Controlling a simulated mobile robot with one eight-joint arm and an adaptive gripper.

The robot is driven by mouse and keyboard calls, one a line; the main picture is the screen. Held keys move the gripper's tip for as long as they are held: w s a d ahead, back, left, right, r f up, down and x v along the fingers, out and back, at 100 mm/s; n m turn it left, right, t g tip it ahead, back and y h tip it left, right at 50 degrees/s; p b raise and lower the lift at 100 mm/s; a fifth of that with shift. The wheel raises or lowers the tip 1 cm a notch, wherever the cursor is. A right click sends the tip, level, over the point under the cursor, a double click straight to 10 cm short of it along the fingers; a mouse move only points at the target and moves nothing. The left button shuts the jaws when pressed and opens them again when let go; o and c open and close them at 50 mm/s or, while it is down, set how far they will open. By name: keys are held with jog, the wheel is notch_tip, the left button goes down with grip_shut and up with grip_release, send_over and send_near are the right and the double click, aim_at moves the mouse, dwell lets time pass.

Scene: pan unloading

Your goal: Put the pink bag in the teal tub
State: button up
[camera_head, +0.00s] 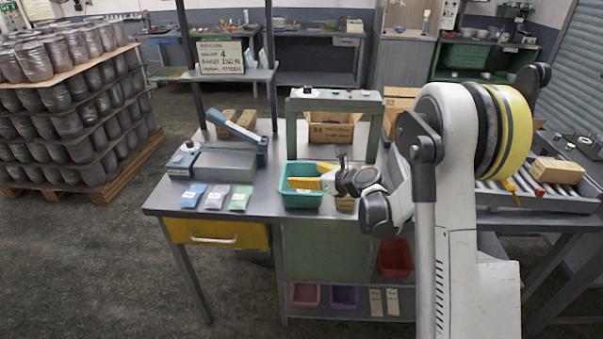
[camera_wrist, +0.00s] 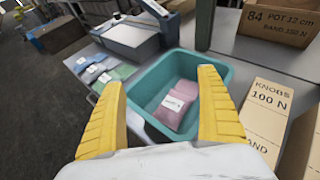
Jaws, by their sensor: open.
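The teal tub (camera_head: 300,201) stands on the workbench near its front edge, and it also shows in the wrist view (camera_wrist: 153,82). The pink bag (camera_wrist: 176,106), with a white label, lies on the floor of the tub. In the head view the tub wall and my gripper hide the bag. My gripper (camera_wrist: 161,82) has its yellow fingers spread wide and nothing between them. It is over the tub, above and apart from the bag; in the head view its fingers (camera_head: 309,176) show at the tub's opening.
Blue (camera_head: 193,195), grey-white (camera_head: 215,197) and green (camera_head: 240,198) bags lie left of the tub. A blue-grey device (camera_head: 222,165) stands behind them. A green frame (camera_head: 335,103) rises behind the tub. A KNOBS carton (camera_wrist: 268,110) is close on the tub's right.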

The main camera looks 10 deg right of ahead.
jog(key=r+p+v, duration=0.1)
jog(key=v, duration=0.8)
notch_tip(320, 180, up, 15)
jog(key=m+t+h, duration=0.2)
jog(key=m+t, duration=0.3)
jog(key=m, duration=0.3)
jog(key=s+d+r+m+h, duration=0.5)
jog(key=s+r+m+h, duration=0.3)
jog(key=m, duration=0.9)
jog(key=s+a+f+m+g+y, duration=0.2)
jog(key=s+a+f+m+g, duration=0.3)
jog(key=s+f+m, duration=0.3)
jog(key=s+a+f+m+g+y, duration=0.2)
jog(key=s+a+f+m+g, duration=0.3)
jog(key=s, duration=1)
notch_tip(320, 180, down, 3)
jog(key=a+m, duration=0.1)
jog(key=m, duration=0.2)
jog(key=shift+s, duration=0.2)
